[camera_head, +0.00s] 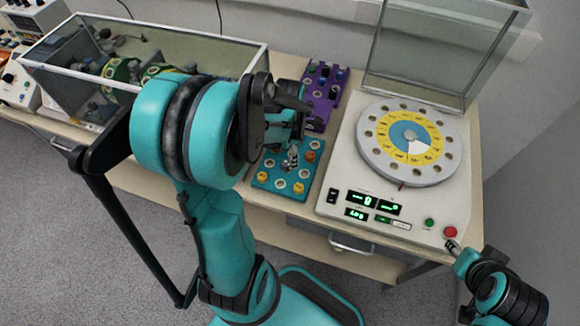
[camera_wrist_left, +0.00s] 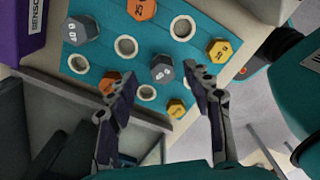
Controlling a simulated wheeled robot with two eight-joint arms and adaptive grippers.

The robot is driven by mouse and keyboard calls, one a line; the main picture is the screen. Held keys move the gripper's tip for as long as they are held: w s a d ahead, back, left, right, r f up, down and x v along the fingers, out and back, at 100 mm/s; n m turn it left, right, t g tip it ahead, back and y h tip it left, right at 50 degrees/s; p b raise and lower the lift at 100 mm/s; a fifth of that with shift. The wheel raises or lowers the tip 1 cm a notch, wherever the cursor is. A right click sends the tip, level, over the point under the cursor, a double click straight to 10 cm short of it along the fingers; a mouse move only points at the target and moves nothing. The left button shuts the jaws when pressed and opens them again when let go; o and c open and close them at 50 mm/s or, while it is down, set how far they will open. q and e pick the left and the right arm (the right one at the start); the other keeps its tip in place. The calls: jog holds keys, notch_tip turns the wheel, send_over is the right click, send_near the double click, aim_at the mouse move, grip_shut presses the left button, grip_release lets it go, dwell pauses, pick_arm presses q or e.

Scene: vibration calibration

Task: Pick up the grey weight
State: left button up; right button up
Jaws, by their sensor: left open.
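A grey hexagonal weight (camera_wrist_left: 163,68) sits on the teal tray (camera_wrist_left: 120,65) in the left wrist view. My left gripper (camera_wrist_left: 160,80) is open, with its fingers on either side of this weight in the picture; whether they are down at its height I cannot tell. A second grey weight (camera_wrist_left: 82,31) sits near the tray's left end. In the head view the left gripper (camera_head: 291,157) is over the teal tray (camera_head: 283,186) and hides part of it. My right gripper (camera_head: 453,246) is at the table's front right corner; its jaws are too small to judge.
Orange weights (camera_wrist_left: 108,82) and yellow weights (camera_wrist_left: 218,48) stand close by on the tray. A purple rack (camera_head: 322,98) is behind it. A calibration machine with a round dial (camera_head: 408,142) is at right, with a glass cover (camera_head: 435,45) behind. A glass case (camera_head: 215,50) stands at left.

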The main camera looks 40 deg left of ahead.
aim_at(288, 162)
pick_arm(q)
jog(key=f+b, duration=0.1)
jog(key=f, duration=0.1)
jog(key=f+b, duration=0.1)
jog(key=f, duration=0.1)
jog(key=shift+s+f, duration=0.2)
jog(key=shift+f, duration=0.15)
jog(key=c, duration=1.1)
jog(key=shift+r, duration=0.1)
jog(key=shift+c, duration=0.2)
